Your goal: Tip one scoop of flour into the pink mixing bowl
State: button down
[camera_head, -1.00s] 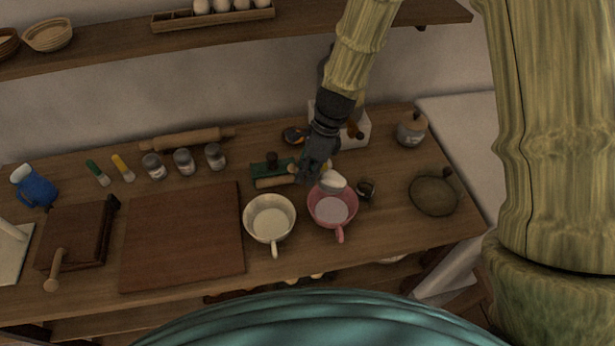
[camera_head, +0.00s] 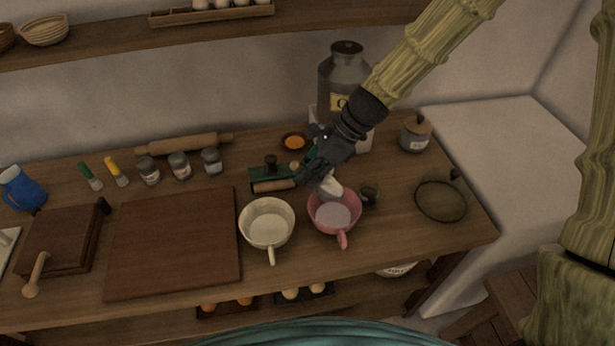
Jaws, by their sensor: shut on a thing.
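The pink mixing bowl (camera_head: 321,218) stands on the wooden counter, its handle toward me. Its inside bottom looks pale; I cannot tell whether that is flour. My gripper (camera_head: 311,179) is above the bowl's back left rim, shut on what appears to be the scoop. The scoop's white head (camera_head: 331,187) hangs over the back of the bowl, and looks tilted down into it. The gripper hides most of the handle. I cannot tell how much flour is in the scoop.
A cream bowl (camera_head: 250,233) stands close left of the pink bowl. A small dark object (camera_head: 369,195) stands close to its right. A large metal can (camera_head: 343,70) and a lidded grey jar (camera_head: 415,135) stand behind. A cutting board (camera_head: 172,245) lies left.

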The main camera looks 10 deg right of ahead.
jog(key=shift+s+d+r+y+b, duration=0.15)
jog(key=shift+s+d+y+b, duration=0.15)
jog(key=shift+y+b, duration=0.2)
jog(key=shift+w+d+y, duration=0.1)
jog(key=shift+w+y, duration=0.05)
jog(key=shift+y, duration=0.15)
jog(key=shift+s+d+r+n+t+y+b, duration=0.15)
jog(key=shift+d+y+b, duration=0.2)
jog(key=shift+y+b, duration=0.3)
jog(key=shift+s+d+r+n+t+y+b, duration=0.1)
jog(key=shift+d+t+y+b, duration=0.2)
jog(key=shift+y+b, duration=0.35)
jog(key=shift+s+d+r+n+t+y+b, duration=0.1)
jog(key=shift+d+y+b, duration=0.3)
jog(key=shift+y+b, duration=0.25)
jog(key=shift+d+r+y+b, duration=0.1)
jog(key=shift+d+y+b, duration=0.15)
jog(key=shift+y+b, duration=0.1)
jog(key=shift+r, duration=0.15)
jog(key=shift+r+p, duration=0.2)
jog(key=shift+p, duration=0.5)
jog(key=h+p, duration=0.1)
jog(key=p, duration=0.2)
jog(key=shift+r, duration=0.2)
jog(key=h+p, duration=0.2)
jog(key=p, duration=0.2)
jog(key=g+h+p, duration=0.1)
jog(key=h+p, duration=0.1)
jog(key=p, duration=0.3)
jog(key=shift+r, duration=0.4)
